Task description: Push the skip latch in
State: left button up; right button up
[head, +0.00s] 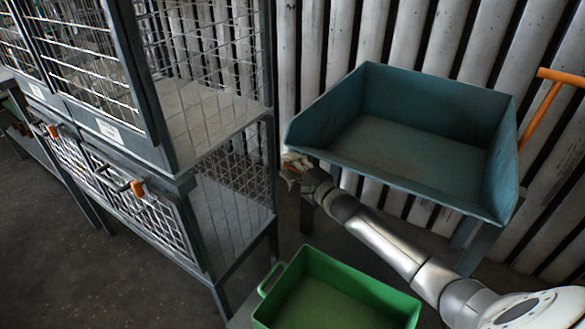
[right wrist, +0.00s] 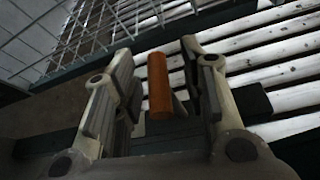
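The skip (head: 400,150) is a teal, open-topped tub with a sloping front at the right of the head view. My right gripper (head: 293,171) is at the skip's left front corner, with its arm reaching across below the skip's front. In the right wrist view an orange bar (right wrist: 158,84), which looks like the skip latch, stands between the fingers of my right gripper (right wrist: 160,88). The fingers are open, with a gap on each side of the bar. In the head view the gripper largely hides this bar. My left gripper is not in view.
A grey mesh cage (head: 205,130) with orange-handled latches stands to the left. A green tray (head: 335,295) is below the skip in front. An orange handle (head: 548,100) rises at the skip's right. A slatted wall (head: 340,40) closes the back. The floor (head: 90,270) at lower left is clear.

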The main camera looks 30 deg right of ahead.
grip_shut()
dwell(0.3)
jog(key=shift+w+d, duration=0.4)
jog(key=shift+d, duration=0.3)
jog(key=shift+w+d, duration=0.4)
jog(key=shift+d, duration=0.25)
jog(key=shift+d+r, duration=0.1)
grip_release()
jog(key=shift+w+d, duration=0.1)
